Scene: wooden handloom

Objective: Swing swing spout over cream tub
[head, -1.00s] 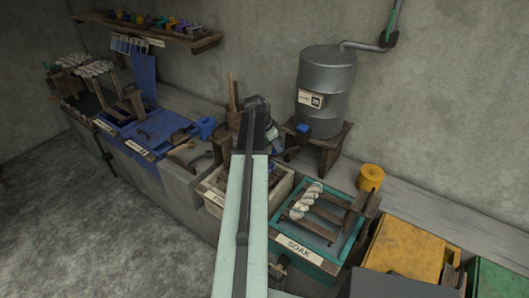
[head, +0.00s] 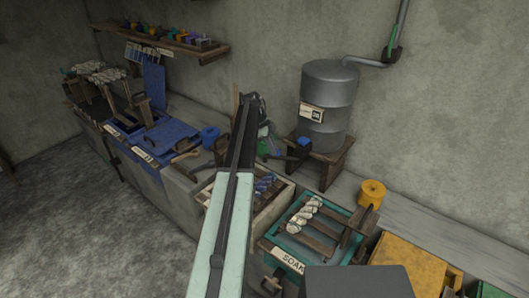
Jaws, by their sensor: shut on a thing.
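A grey metal drum (head: 328,105) stands on a wooden stand above the bench. The swing spout (head: 303,142) shows low at its front left as a small part with a blue end. The cream tub (head: 281,205) sits below and left of the drum, partly covered by my arm. A blue-and-white twisted skein (head: 264,184) lies in it. My gripper (head: 270,143) is at the end of my arm, left of the drum, and largely hidden behind the arm. It is shut at the spout, but the exact contact is too small and dark to see.
A teal SOAK tub (head: 293,264) with a pale skein stands right of the cream tub. Blue vats (head: 160,140) are on the left. The drum's stand (head: 333,166) is close to my gripper.

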